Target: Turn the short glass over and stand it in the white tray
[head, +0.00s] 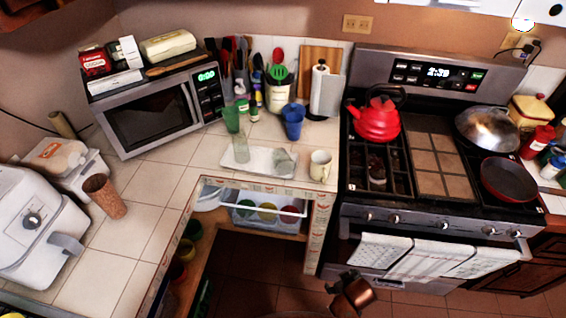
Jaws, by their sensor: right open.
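The white tray (262,167) lies on the tiled counter in front of the utensils. A short, greyish see-through glass (284,161) is at the tray's right end; it seems to be in the tray, but it is too small to tell which way up it is. A faint clear glass (242,149) shows at the tray's left part. My right gripper (352,294) is at the bottom of the head view, in front of the stove and well away from the tray. It is open and empty. My left gripper is not in view.
A white mug (320,166) stands just right of the tray. The stove (425,208) with a red kettle (377,122) is at right. Open shelves sit under the counter edge. Tiles left of the tray are clear.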

